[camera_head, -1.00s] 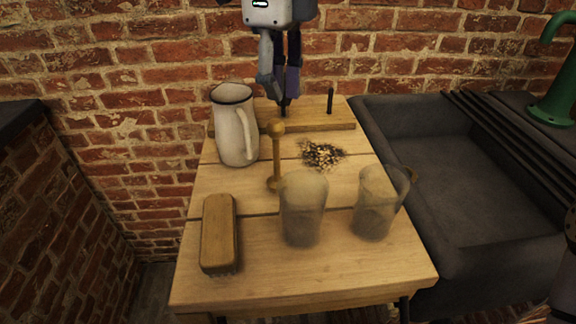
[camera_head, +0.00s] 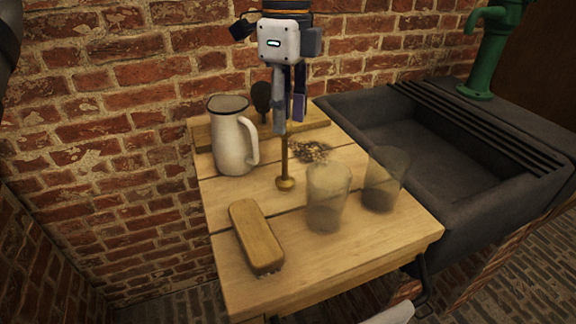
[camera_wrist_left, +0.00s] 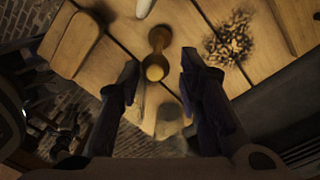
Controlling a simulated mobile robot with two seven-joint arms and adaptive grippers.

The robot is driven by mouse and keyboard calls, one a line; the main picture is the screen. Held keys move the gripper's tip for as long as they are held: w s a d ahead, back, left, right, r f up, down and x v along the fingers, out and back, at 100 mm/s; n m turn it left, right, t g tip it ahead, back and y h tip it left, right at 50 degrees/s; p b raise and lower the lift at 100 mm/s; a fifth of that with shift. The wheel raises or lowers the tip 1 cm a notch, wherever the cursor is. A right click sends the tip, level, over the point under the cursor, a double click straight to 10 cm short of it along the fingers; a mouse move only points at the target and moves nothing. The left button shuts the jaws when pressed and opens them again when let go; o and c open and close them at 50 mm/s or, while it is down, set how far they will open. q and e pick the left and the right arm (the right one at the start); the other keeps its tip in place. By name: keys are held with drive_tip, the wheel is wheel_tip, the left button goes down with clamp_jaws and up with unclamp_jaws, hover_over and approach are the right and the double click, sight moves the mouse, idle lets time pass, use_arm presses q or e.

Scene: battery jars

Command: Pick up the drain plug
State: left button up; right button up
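The brass rod with a round knob on top and a flared foot, which I take for the drain plug, stands upright on the wooden table; its foot (camera_head: 285,184) shows in the head view. My left gripper (camera_head: 288,128) is above it, pointing down, and hides the rod's top. In the left wrist view the knob (camera_wrist_left: 155,70) appears between the two spread fingertips (camera_wrist_left: 160,60). The gripper is open with nothing held. I cannot tell whether the fingertips are level with the knob or above it. My right gripper is not in view.
A white enamel jug (camera_head: 232,143) stands left of the rod. A wooden brush (camera_head: 256,236) lies in front. Two glass jars, one nearer (camera_head: 327,198) and one farther right (camera_head: 384,182), stand right. Dark scraps (camera_head: 312,151) lie behind. A dark sink (camera_head: 440,135) adjoins the table.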

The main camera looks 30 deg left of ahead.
use_arm(q)
hover_over(285, 179)
drive_tip(key=f, duration=0.7)
drive_tip(key=shift+w+a+f, duration=0.15)
drive_tip(key=shift+w+f, duration=0.2)
drive_tip(key=shift+r, duration=0.1)
clamp_jaws()
